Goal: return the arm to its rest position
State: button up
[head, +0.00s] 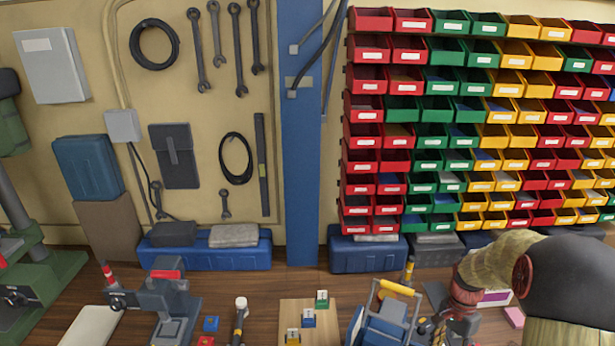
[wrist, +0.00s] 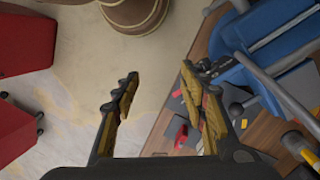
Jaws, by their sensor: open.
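My gripper (wrist: 160,95) shows in the wrist view with its two dark fingers spread wide. Their inner pads are yellowish and worn. Nothing is between the fingers; pale stained floor shows on the left of the gap and the wooden bench edge on the right. In the head view my arm (head: 575,290) is at the lower right, with a black rounded link and a tan link bending down toward the bench. My gripper cannot be made out clearly there.
A wooden board (head: 312,338) holds green (head: 322,300), blue (head: 308,319) and yellow (head: 293,339) boxes. A blue tool carrier (head: 385,325) stands between it and my arm. A grey vise (head: 165,295) is left. Coloured bins (head: 430,110) line the wall. Red objects (wrist: 22,45) edge the wrist view.

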jog(key=s+a+r+n+t+b, duration=0.8)
jog(key=s+a+r+n, duration=0.4)
jog(key=s+a+r, duration=0.5)
jog(key=shift+s+a+r+n+h+b, duration=0.2)
jog(key=shift+s+a+n+h+b, duration=0.2)
jog(key=shift+s+b, duration=0.15)
